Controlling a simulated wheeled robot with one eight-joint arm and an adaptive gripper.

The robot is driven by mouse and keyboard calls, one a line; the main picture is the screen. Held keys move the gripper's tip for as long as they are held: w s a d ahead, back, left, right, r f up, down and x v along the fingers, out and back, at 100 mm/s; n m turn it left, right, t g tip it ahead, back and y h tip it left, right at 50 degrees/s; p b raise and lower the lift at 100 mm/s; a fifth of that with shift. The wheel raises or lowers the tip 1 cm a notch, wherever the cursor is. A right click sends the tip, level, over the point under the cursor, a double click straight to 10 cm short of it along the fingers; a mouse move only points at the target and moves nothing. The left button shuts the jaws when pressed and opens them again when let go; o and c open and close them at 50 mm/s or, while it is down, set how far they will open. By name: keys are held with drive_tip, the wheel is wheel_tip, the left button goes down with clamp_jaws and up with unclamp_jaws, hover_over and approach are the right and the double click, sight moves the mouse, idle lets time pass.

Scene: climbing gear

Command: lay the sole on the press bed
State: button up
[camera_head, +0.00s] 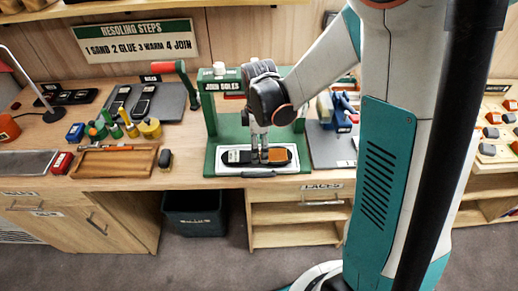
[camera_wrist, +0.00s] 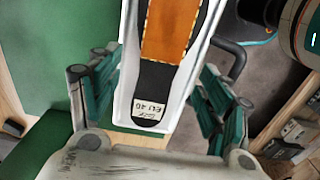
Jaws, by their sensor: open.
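A dark sole with an orange section and a white size label (camera_head: 235,156) lies flat on the white press bed (camera_head: 225,171) at the foot of the green press (camera_head: 211,126). The sole (camera_wrist: 172,30) also shows in the wrist view, lying within the raised rim of the white bed (camera_wrist: 123,110). My gripper (camera_head: 263,158) is over the sole in the head view and hides part of it. In the wrist view my gripper (camera_wrist: 158,80) is open, with its fingers spread to either side of the bed and nothing between them held.
The press's red-handled lever (camera_head: 186,78) stands at its left. Dark soles (camera_head: 142,100) lie on a grey mat to the left. A wooden tray (camera_head: 115,161), a brush (camera_head: 165,159) and small pots (camera_head: 150,128) are nearer. Blue tools (camera_head: 345,105) are at the right.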

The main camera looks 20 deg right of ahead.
wheel_tip(320, 180, up, 9)
drive_tip(key=p, duration=0.2)
drive_tip(key=s+r+m+t, duration=0.7)
drive_tip(key=s+r+m, duration=0.4)
drive_tip(key=s+m, duration=0.3)
drive_tip(key=shift+s+r, duration=0.15)
drive_tip(key=shift+s, duration=0.35)
